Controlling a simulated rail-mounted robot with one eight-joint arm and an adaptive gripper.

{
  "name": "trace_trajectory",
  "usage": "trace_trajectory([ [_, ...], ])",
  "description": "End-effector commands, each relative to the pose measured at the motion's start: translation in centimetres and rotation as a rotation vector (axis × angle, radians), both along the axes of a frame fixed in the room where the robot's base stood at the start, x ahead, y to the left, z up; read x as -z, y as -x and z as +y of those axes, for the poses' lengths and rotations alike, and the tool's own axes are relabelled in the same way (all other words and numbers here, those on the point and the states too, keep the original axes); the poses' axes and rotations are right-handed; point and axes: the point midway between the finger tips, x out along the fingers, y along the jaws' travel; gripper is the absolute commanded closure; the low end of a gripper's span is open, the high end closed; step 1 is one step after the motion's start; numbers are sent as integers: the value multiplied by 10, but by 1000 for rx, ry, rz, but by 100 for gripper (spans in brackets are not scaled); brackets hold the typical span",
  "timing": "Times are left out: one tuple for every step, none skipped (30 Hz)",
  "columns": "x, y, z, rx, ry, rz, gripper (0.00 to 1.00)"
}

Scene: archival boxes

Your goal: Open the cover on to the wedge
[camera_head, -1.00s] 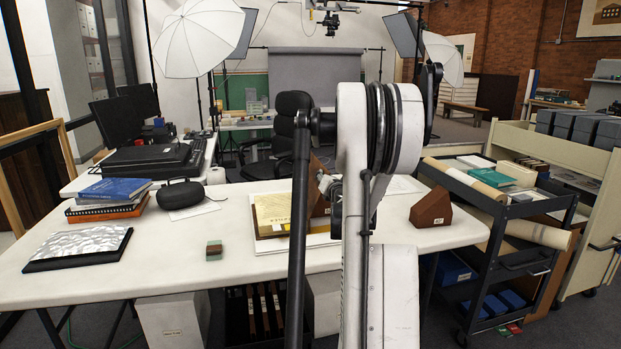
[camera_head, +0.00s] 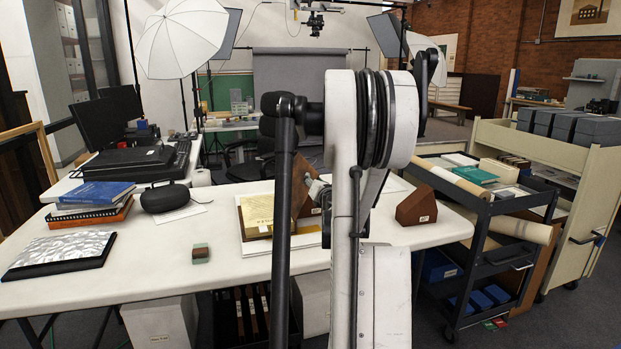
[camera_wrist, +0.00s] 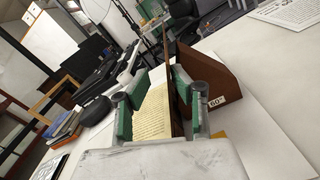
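An open book shows a yellowed page (camera_head: 257,210), and the page also shows between my fingers in the wrist view (camera_wrist: 153,115). Its thin brown cover (camera_wrist: 178,75) stands up steeply beside the page, seen nearly edge-on. A brown wedge (camera_wrist: 222,80) with a "60°" label stands just right of the cover. I cannot tell whether the cover touches it. My gripper (camera_wrist: 158,105) has green-padded fingers spread apart, with the cover between them close to the right finger. In the head view my arm hides part of the cover (camera_head: 301,187) and the wedge beside it.
A second brown wedge (camera_head: 416,207) stands to the right on the white table (camera_head: 150,265). A small green-brown block (camera_head: 200,254), a silvery-covered book (camera_head: 60,252) and a stack of books (camera_head: 93,204) lie left. A black cart (camera_head: 480,240) stands at the right.

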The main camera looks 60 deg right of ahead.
Motion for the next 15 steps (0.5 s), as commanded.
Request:
trace_trajectory([
  [0, 9, 8, 1, 0, 0, 77],
  [0, 13, 12, 1, 0, 0, 77],
  [0, 19, 18, 2, 0, 0, 77],
  [0, 23, 22, 2, 0, 0, 77],
  [0, 27, 26, 2, 0, 0, 77],
  [0, 32, 31, 1, 0, 0, 77],
  [0, 35, 34, 1, 0, 0, 77],
  [0, 38, 37, 1, 0, 0, 77],
  [0, 42, 41, 1, 0, 0, 77],
  [0, 45, 44, 1, 0, 0, 77],
  [0, 47, 46, 1, 0, 0, 77],
  [0, 50, 48, 1, 0, 0, 77],
  [0, 51, 50, 1, 0, 0, 77],
  [0, 52, 51, 1, 0, 0, 77],
  [0, 54, 53, 1, 0, 0, 77],
])
